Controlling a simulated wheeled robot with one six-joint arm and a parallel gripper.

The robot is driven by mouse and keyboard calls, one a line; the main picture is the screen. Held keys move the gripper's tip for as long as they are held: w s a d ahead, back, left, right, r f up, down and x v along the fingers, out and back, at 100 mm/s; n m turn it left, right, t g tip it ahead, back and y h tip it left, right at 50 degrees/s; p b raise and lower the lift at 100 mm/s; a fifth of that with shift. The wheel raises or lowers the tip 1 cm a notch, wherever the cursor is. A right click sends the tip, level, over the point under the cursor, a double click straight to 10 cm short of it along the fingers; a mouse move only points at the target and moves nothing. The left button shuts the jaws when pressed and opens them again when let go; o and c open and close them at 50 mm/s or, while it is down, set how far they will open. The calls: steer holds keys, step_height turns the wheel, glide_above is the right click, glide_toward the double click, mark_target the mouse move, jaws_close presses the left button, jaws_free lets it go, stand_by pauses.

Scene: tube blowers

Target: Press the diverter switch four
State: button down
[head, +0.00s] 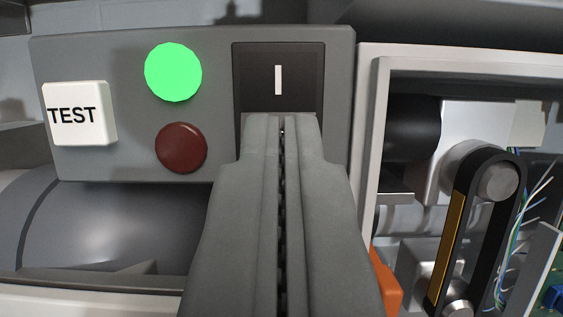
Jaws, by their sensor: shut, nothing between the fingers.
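A black rocker switch (278,72) with a white vertical mark sits on a grey panel (110,50) in the upper middle of the head view. No number shows on it. My gripper (282,122) is shut and empty, its fingertips over the lower half of the switch. The fingers hide that lower part, and I cannot tell whether they touch it. Left of the switch are a lit green lamp (173,71) and a dark red lamp (181,147).
A white TEST button (79,113) is at the panel's left. To the right is an open housing (372,150) with a belt (449,240) on pulleys and loose wires (522,220). An orange part (385,280) shows beside my gripper. A grey cylinder (110,230) lies below the panel.

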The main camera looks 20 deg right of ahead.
steer(key=shift+w+d+f, duration=0.15)
steer(key=shift+w+f, duration=0.05)
steer(key=shift+w, duration=0.2)
